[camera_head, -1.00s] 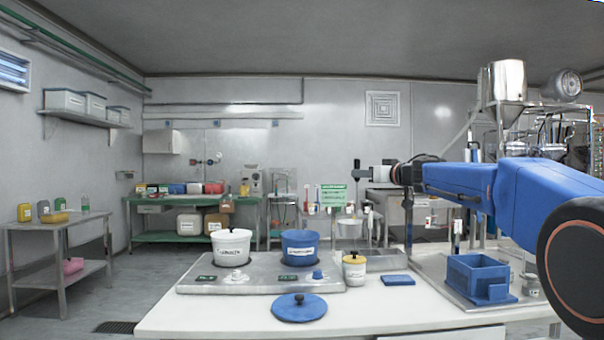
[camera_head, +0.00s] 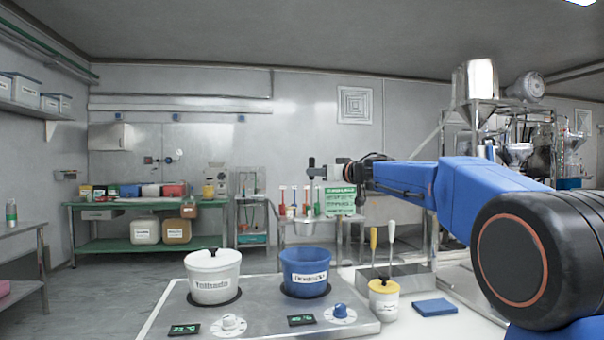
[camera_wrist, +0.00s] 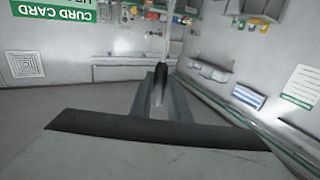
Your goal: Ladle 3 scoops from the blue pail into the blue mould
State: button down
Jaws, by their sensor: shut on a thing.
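The blue pail (camera_head: 304,277) stands open on the steel hob at the front centre. Its contents cannot be made out. My gripper (camera_head: 316,172) is high above and behind the pail in the picture. It is shut on a dark upright handle (camera_head: 311,162), which also shows between the fingers in the wrist view (camera_wrist: 158,88). I cannot see a scoop bowl on it. The blue mould is not in view now.
A white lidded pot (camera_head: 212,280) stands left of the pail. A yellow-lidded jar (camera_head: 383,301) and a flat blue block (camera_head: 435,307) lie right of the hob (camera_head: 262,308). Yellow- and white-handled tools (camera_head: 373,240) stand behind the jar. A green-lettered card (camera_head: 340,201) is near my gripper.

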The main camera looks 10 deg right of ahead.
aim_at(315, 224)
notch_tip(315, 224, down, 18)
jog(key=shift+w+a, duration=0.2)
jog(key=shift+w, duration=0.1)
dwell(1.6)
jog(key=shift+r, duration=0.1)
dwell(0.7)
notch_tip(315, 224, up, 16)
dwell(2.0)
dwell(0.4)
